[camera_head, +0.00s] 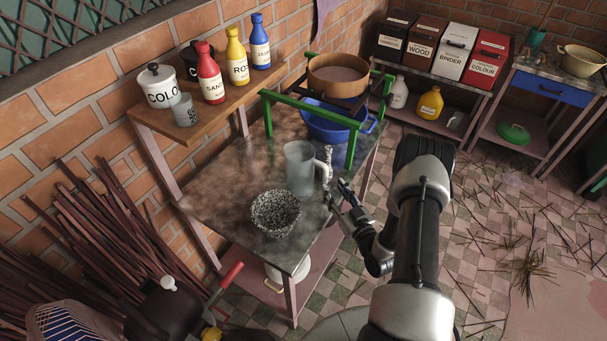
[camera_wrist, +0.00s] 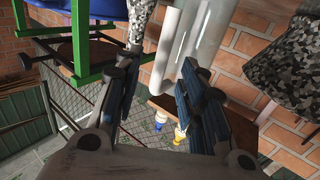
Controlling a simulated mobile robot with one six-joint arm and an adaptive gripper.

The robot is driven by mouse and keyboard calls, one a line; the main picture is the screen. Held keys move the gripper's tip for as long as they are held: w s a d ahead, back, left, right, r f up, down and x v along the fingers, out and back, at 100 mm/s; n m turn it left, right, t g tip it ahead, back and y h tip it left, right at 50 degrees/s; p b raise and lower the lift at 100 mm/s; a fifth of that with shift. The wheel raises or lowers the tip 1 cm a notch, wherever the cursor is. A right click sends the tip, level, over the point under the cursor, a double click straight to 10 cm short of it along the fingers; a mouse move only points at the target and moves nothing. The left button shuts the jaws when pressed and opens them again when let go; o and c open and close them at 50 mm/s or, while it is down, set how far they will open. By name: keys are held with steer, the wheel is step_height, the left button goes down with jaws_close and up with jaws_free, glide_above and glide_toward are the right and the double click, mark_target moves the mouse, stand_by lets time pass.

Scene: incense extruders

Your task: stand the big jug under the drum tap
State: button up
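The big jug (camera_head: 300,168) is a tall, frosted, see-through vessel standing upright on the mottled table (camera_head: 225,180). Its speckled handle (camera_head: 326,165) faces right, toward my gripper (camera_head: 338,191). In the wrist view the pale jug (camera_wrist: 188,40) and the speckled handle (camera_wrist: 141,22) lie beyond the fingertips of my gripper (camera_wrist: 160,85). The fingers are spread, with nothing held between them. The handle is close to the left finger; I cannot tell if they touch. A dark drum-like vessel (camera_head: 160,308) with a yellow fitting (camera_head: 210,334) is at lower left; I cannot tell if this is the drum tap.
A speckled bowl (camera_head: 276,213) stands in front of the jug. Behind it, a green frame (camera_head: 352,148) stands over a blue basin (camera_head: 325,122) and carries a round sieve (camera_head: 338,75). A shelf (camera_head: 228,98) with bottles runs along the wall. Sticks litter the floor at right.

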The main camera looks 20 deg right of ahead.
mark_target(325, 179)
steer(key=shift+w+a+f+b, duration=0.1)
steer(key=shift+w+b, duration=0.1)
steer(key=shift+w, duration=0.85)
steer(key=shift+w+a+r+b, duration=0.1)
steer(key=shift+w+a+b, duration=0.1)
steer(key=shift+w, duration=0.85)
steer(key=shift+w+a+f+b, duration=0.1)
steer(key=shift+w+b, duration=0.1)
steer(key=shift+w, duration=0.85)
jaws_close()
